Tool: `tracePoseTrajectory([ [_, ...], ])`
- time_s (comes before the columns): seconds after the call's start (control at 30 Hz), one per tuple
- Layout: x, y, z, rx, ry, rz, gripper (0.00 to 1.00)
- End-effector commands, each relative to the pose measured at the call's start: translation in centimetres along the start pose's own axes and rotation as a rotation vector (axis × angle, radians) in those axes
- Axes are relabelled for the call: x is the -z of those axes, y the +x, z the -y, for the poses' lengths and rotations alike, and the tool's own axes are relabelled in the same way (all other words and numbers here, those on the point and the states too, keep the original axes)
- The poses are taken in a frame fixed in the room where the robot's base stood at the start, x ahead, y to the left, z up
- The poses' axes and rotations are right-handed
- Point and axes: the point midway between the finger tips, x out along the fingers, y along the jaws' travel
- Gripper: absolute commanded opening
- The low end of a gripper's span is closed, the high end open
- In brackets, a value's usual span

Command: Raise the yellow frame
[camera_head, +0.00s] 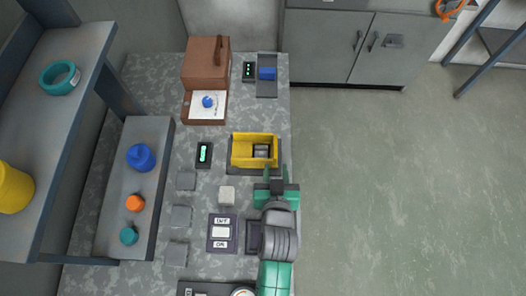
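The yellow frame (240,163) is an open-topped, box-like piece with raised walls. It sits on a dark base plate (231,171) near the bench's right edge. A small grey and dark block (261,151) shows inside it. My gripper (276,172) is at the frame's near right corner, its green fingers pointing towards it. The fingers are apart, with a gap between them, and hold nothing that I can see. I cannot tell whether a fingertip touches the frame.
A black device with a green display (204,154) stands left of the frame. A brown box (205,62) stands farther back. A raised shelf (112,215) bounds the left; open floor lies right.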

Motion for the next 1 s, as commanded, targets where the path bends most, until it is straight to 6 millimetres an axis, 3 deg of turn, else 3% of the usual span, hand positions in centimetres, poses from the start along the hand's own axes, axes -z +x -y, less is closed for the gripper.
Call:
tracePoseTrajectory([
  [0.2, 0.0, 4.1, 0.0, 0.001, -0.001, -0.003, 0.33],
  [0.4, 0.1, 6.9, 0.0, 0.000, 0.000, -0.003, 0.33],
  [0.73, 0.2, 7.5, 0.0, 0.000, 0.000, -0.002, 0.33],
  [0.9, 0.2, 7.5, 0.0, 0.000, 0.000, -0.002, 0.01],
  [1.0, 0.2, 7.5, 0.0, 0.000, 0.000, -0.002, 0.00],
])
